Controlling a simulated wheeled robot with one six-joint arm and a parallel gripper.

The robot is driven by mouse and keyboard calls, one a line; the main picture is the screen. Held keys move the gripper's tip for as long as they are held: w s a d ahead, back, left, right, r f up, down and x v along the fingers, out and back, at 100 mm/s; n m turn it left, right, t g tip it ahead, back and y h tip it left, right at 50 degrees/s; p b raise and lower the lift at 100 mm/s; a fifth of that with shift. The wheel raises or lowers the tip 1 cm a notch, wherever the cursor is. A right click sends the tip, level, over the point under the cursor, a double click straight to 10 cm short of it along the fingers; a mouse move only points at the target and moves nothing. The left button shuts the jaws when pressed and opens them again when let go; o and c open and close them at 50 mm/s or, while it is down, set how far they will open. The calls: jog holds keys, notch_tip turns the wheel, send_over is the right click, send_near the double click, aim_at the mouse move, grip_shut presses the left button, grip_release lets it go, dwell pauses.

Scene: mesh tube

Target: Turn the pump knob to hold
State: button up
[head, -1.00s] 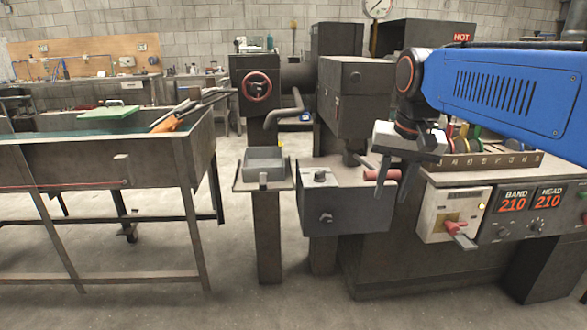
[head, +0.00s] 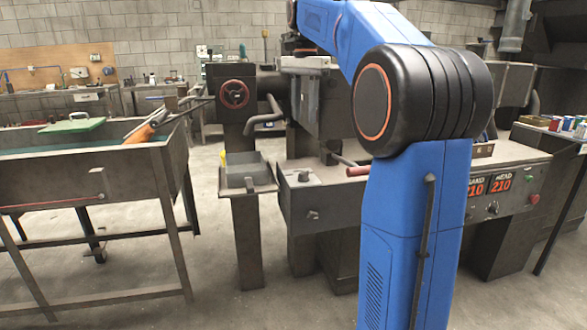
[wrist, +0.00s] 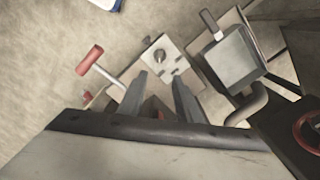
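A grey box (head: 330,208) stands mid-scene, with a dark knob (head: 303,176) on its pale top and another knob (head: 312,215) on its front face. No label is readable to tell which one is the pump knob. In the wrist view the top knob (wrist: 160,57) lies beyond the fingertips, roughly between their lines. My gripper (wrist: 155,80) is open and empty, its two fingers apart and pointing toward the box top. In the head view my gripper (head: 307,92) hangs above and behind the box, with its fingers hard to make out against the dark machine.
A red-handled lever (head: 358,171) sticks out beside the box. A grey tray (head: 248,172) stands on a pedestal at its left, below a bent pipe (head: 265,122) and a red handwheel (head: 233,94). A long trough table (head: 85,178) is at left. My blue arm hides much of the right.

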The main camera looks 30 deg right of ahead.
aim_at(304, 172)
notch_tip(304, 172, down, 17)
jog(key=shift+f, duration=0.1)
dwell(0.6)
grip_shut()
